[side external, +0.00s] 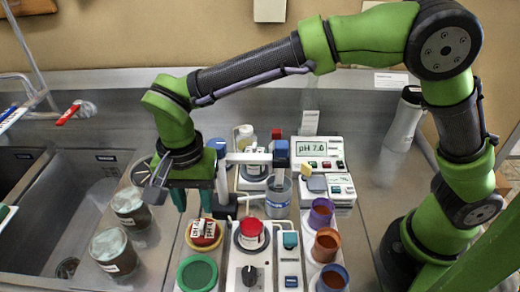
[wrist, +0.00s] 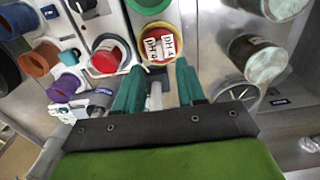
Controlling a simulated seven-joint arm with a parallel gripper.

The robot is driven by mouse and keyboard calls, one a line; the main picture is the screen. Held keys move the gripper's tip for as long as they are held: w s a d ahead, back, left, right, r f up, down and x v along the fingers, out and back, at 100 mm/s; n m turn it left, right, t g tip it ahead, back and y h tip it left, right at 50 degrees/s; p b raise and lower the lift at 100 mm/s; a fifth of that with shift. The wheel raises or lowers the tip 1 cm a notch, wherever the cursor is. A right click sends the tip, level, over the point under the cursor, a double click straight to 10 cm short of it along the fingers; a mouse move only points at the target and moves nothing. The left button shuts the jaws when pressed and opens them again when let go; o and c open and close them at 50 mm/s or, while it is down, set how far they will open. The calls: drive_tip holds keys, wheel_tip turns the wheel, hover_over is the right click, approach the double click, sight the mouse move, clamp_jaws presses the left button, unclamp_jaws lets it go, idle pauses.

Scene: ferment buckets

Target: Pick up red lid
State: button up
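Two red round things stand on the work surface. One red round top (side external: 251,228) with white on it sits in a dark ring in the middle; it also shows in the wrist view (wrist: 103,62). The other, a red round piece (side external: 207,240) with white pH-labelled packets on it, sits inside a yellow rim, left of the first; it also shows in the wrist view (wrist: 153,61). I cannot tell for sure which is the lid. My gripper (side external: 193,203) has teal fingers apart, pointing down, empty, above and behind the yellow-rimmed piece. Its fingers (wrist: 157,82) also show in the wrist view.
A green round dish (side external: 197,273) is at the front. Purple (side external: 320,215), orange (side external: 325,246) and blue-rimmed (side external: 333,278) cups line the right. A beaker (side external: 278,198) and pH meter (side external: 318,150) stand behind. Two lidded buckets (side external: 130,205) (side external: 112,250) are left, beside a sink.

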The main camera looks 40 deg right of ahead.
sight(202, 224)
drive_tip(key=f, duration=0.7)
drive_tip(key=shift+w+d+f, duration=0.15)
drive_tip(key=shift+d, duration=0.1)
drive_tip(key=shift+c, duration=0.3)
clamp_jaws()
